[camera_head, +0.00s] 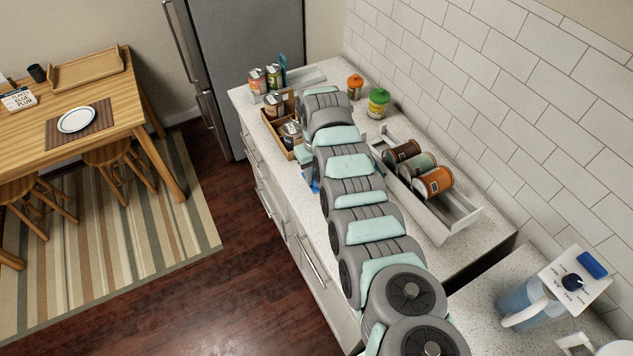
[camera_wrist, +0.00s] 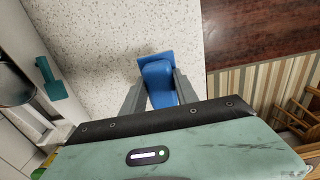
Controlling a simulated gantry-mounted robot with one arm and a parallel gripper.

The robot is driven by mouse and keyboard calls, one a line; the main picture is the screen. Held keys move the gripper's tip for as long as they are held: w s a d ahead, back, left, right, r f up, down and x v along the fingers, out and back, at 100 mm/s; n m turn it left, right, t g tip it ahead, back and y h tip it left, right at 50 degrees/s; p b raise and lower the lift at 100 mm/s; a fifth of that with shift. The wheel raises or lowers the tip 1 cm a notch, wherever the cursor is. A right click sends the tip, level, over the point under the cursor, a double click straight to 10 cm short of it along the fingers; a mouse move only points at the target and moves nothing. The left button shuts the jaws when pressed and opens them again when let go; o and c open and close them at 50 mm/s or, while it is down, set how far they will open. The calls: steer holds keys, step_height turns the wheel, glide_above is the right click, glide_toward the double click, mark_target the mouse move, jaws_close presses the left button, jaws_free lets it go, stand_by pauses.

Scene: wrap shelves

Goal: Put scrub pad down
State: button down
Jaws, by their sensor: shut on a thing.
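The blue scrub pad (camera_wrist: 158,82) is held between the two fingers of my gripper (camera_wrist: 158,92) in the wrist view. A flat blue part shows beyond a rounded blue part. The pale speckled counter (camera_wrist: 110,35) is behind it, and the counter's edge is just to the right. I cannot tell whether the pad touches the counter or hangs above it. In the head view my arm reaches along the counter (camera_head: 245,97) and hides the fingertips. A small patch of blue shows beside the arm, and I cannot tell what it is.
A wooden box (camera_head: 271,122) with jars stands by the arm. A white tray (camera_head: 455,219) holds cans on the right. Orange-lidded (camera_head: 355,86) and green (camera_head: 378,102) jars stand at the back. A teal-handled object (camera_wrist: 52,80) is left.

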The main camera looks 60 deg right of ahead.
steer(key=shift+f+b, duration=0.55)
steer(key=shift+f, duration=1.45)
steer(key=shift+f, duration=0.1)
steer(key=shift+f, duration=0.15)
steer(key=c, duration=0.9)
jaws_free()
steer(key=shift+c, duration=0.2)
step_height(320, 180, up, 12)
steer(key=shift+r, duration=0.25)
